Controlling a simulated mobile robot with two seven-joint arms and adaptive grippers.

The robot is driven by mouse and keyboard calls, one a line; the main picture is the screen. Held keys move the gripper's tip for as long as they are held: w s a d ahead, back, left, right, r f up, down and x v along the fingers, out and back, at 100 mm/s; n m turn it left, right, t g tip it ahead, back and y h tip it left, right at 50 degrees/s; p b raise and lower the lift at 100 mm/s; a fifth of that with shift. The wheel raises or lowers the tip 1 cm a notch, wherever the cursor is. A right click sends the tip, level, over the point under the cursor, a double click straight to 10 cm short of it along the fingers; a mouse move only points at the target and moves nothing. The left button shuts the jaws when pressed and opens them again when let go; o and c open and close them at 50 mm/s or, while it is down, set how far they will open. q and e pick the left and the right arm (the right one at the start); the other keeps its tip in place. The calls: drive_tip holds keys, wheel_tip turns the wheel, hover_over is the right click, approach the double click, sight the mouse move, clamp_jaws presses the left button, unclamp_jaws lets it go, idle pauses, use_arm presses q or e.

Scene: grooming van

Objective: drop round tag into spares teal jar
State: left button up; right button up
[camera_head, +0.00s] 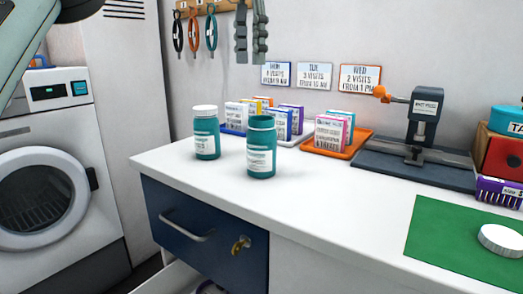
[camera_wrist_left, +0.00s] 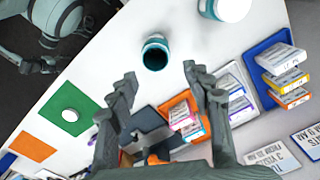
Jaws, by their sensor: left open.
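An open teal jar (camera_head: 261,147) without a lid stands upright on the white counter. It also shows in the left wrist view (camera_wrist_left: 155,56), with its dark mouth facing the camera. A second teal jar with a white lid (camera_head: 206,133) stands to its left; its white lid shows in the left wrist view (camera_wrist_left: 232,9). The jar labels are too small to read, so I cannot tell which is spares. My left gripper (camera_wrist_left: 160,72) is open and empty, its fingers spread apart and the open jar beyond them. No round tag can be made out.
A white round lid (camera_head: 501,240) lies on a green mat (camera_head: 440,243) at right. Behind the jars are card boxes, an orange tray (camera_head: 314,148) and a press (camera_head: 423,125). A blue drawer (camera_head: 190,218) is below; a washer stands left. The front counter is clear.

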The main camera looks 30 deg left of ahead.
use_arm(q)
drive_tip(key=shift+r, duration=1.1)
